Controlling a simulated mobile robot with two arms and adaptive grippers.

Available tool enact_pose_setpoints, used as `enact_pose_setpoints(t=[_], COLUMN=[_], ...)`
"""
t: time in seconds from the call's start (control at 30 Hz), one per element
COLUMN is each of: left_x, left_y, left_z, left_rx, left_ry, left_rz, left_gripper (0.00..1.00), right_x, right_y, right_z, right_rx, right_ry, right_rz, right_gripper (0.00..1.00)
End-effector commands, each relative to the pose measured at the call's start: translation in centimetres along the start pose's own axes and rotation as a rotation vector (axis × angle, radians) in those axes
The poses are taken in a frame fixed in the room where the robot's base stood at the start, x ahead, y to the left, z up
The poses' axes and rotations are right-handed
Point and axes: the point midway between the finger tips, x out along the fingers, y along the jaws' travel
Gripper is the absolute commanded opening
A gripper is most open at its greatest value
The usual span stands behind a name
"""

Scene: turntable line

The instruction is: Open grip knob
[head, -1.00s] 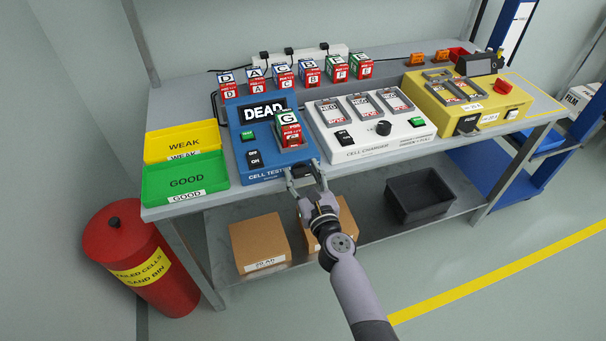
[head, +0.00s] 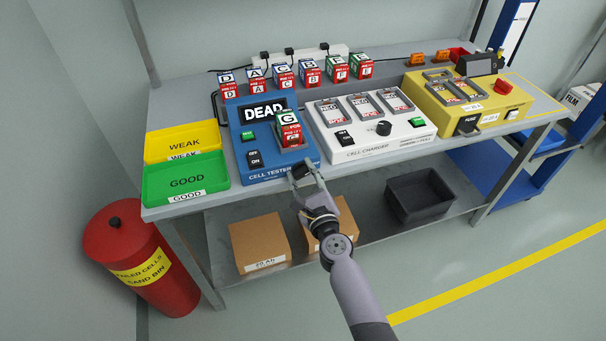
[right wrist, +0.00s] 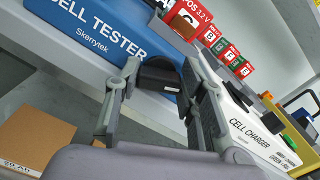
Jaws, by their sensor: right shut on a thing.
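A black knob (head: 301,171) sits at the front right edge of the blue cell tester (head: 270,178). My right gripper (head: 306,176) has its fingers on either side of the knob and is shut on it. In the right wrist view, the dark rounded knob (right wrist: 160,74) shows between the two fingertips (right wrist: 163,80), in front of the tester's lower edge. Cell G (head: 290,133), red with a green and white top, stands in the tester's slot. The tester's display (head: 263,111) reads DEAD. My left gripper is not in view.
The white cell charger (head: 360,148) stands right of the tester, and a yellow machine (head: 490,118) beyond it. Green GOOD (head: 155,188) and yellow WEAK (head: 152,142) trays lie left. Several cells stand behind. Boxes and a black crate (head: 420,200) sit on the lower shelf.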

Motion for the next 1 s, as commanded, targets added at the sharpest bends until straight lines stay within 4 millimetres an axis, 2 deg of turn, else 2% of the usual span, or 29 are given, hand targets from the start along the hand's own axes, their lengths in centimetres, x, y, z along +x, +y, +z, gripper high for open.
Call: enact_pose_setpoints(t=[0.1,0.37,0.4,0.67,1.0], left_x=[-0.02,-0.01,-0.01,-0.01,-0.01], left_y=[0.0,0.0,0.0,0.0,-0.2], left_z=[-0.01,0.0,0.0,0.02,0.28], left_rx=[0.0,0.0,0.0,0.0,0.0], left_ry=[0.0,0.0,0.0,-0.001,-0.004], left_rz=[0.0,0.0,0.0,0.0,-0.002], left_gripper=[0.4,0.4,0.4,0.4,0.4], right_x=[-0.01,0.0,0.0,0.0,-0.21], right_y=[0.06,0.07,0.07,0.05,0.08], right_z=[-0.03,-0.03,-0.03,-0.03,-0.05], right_rx=[-0.06,-0.063,-0.062,-0.061,-0.06], right_ry=[0.0,0.0,0.0,0.0,0.001], right_rz=[0.001,0.001,0.001,0.001,0.0], right_gripper=[0.09,0.09,0.39,0.56,0.57])
